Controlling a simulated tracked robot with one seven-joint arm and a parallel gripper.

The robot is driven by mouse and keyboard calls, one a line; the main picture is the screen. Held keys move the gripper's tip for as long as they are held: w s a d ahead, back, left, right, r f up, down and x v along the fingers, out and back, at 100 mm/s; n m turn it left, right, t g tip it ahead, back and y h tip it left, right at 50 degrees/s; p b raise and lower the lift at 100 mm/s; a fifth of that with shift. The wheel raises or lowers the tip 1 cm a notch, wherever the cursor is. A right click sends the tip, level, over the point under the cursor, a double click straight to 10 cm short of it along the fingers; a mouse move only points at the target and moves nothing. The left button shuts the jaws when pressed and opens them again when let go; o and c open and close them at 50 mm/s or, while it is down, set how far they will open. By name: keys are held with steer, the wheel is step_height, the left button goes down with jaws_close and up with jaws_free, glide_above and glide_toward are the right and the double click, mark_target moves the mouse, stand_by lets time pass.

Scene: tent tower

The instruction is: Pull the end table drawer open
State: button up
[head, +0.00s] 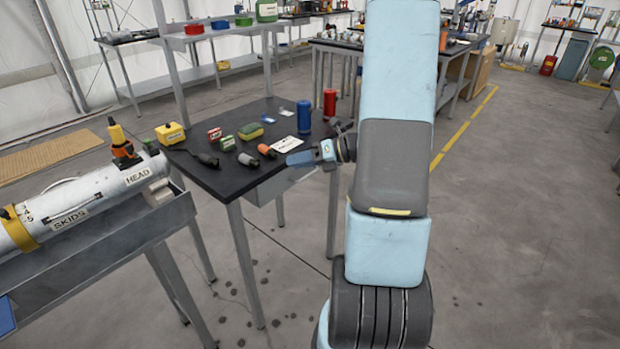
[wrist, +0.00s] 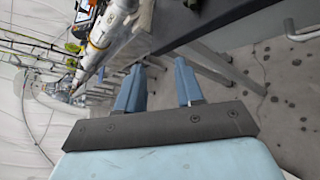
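The end table (head: 215,178) has a dark top and grey metal legs. A grey drawer front (head: 288,184) shows under the top at its right side, partly hidden by my gripper. The drawer looks shut, though its edges are hard to see. My gripper (head: 298,158) is in front of the table's right edge, near top height. In the wrist view my gripper (wrist: 159,66) has its two blue fingers apart with nothing between them. A bent metal bar, perhaps the drawer handle (wrist: 302,34), shows at the upper right of the wrist view, away from the fingers.
Red (head: 329,103) and blue (head: 304,116) cylinders, a yellow box (head: 170,133) and several small items stand on the table. A white labelled tube (head: 90,200) lies in a grey trough at left. Workbenches stand behind. The floor (head: 520,210) at right is clear.

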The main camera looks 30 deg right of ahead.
steer(key=d+f+m+t+h, duration=0.6)
steer(key=d+f+m+t, duration=0.1)
steer(key=d+f+m, duration=0.85)
steer(key=x, duration=1.3)
steer(key=shift+w+r, duration=0.2)
steer(key=shift+w, duration=0.2)
steer(key=shift+d+m, duration=0.1)
steer(key=shift+m, duration=0.15)
jaws_close()
